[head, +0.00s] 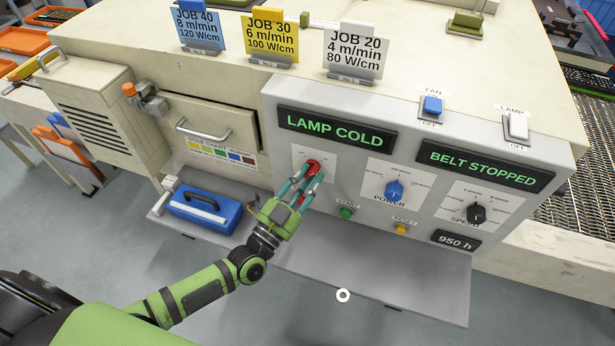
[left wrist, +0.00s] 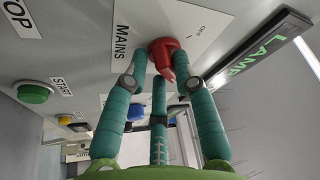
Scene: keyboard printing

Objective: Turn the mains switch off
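The mains switch is a red rotary knob (head: 314,166) on a white label plate on the grey control panel, under the LAMP COLD display. My left gripper (head: 306,184) reaches up to it, its teal fingers around the knob. In the left wrist view the red knob (left wrist: 163,50) sits between the fingertips (left wrist: 163,75), beside the word MAINS. The fingers stand partly spread and lean in towards the knob; whether they press on it is unclear. The fingers hide part of the plate, and I cannot read the knob's setting. My right gripper is not in view.
The green START button (head: 346,212), blue POWER knob (head: 394,190), yellow RESET button (head: 400,229) and black SPEED knob (head: 476,213) are right of the gripper. A white ring (head: 343,295) lies on the ledge.

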